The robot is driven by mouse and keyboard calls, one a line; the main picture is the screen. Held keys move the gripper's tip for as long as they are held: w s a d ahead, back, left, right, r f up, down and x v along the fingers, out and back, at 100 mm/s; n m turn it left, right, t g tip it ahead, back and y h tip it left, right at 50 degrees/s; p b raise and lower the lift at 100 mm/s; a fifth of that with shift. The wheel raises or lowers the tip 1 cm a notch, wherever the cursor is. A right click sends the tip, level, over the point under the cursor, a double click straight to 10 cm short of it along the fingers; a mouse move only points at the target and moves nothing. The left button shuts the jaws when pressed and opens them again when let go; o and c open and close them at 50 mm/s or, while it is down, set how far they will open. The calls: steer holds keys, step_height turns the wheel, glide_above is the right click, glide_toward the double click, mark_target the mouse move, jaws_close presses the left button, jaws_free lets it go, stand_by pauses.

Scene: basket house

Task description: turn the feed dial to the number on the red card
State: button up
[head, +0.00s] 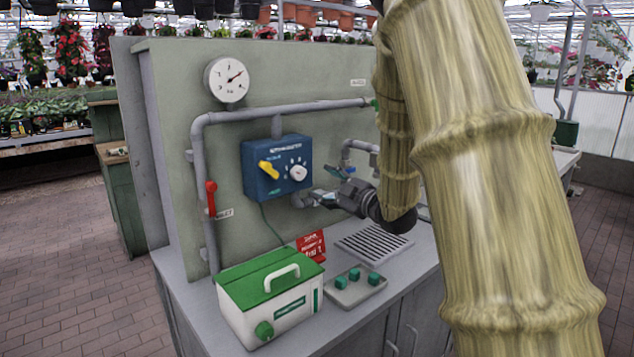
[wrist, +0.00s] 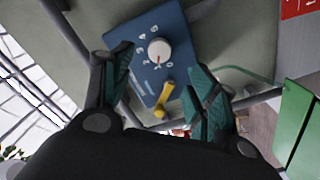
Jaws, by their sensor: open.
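The feed dial is a white round knob (head: 297,173) on a blue box (head: 262,186) fixed to the green panel. In the wrist view the knob (wrist: 160,49) shows a red mark at its lower edge and small white figures around it, too small to read surely. A yellow lever (head: 268,170) is beside it. The red card (head: 311,246) stands on the counter behind the white case; its last line seems to end in 1, but the print is small. My gripper (head: 326,198) is open and empty, its fingers spread on either side of the knob in the wrist view, apart from it.
A white case with a green lid (head: 268,280) stands on the counter. A pad with green buttons (head: 355,286) and a drain grille (head: 374,244) lie beside it. Grey pipes (head: 290,106), a gauge (head: 227,79) and a red-handled valve (head: 211,198) surround the box.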

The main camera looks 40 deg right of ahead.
steer(key=shift+s+d, duration=0.1)
steer(key=shift+s, duration=0.85)
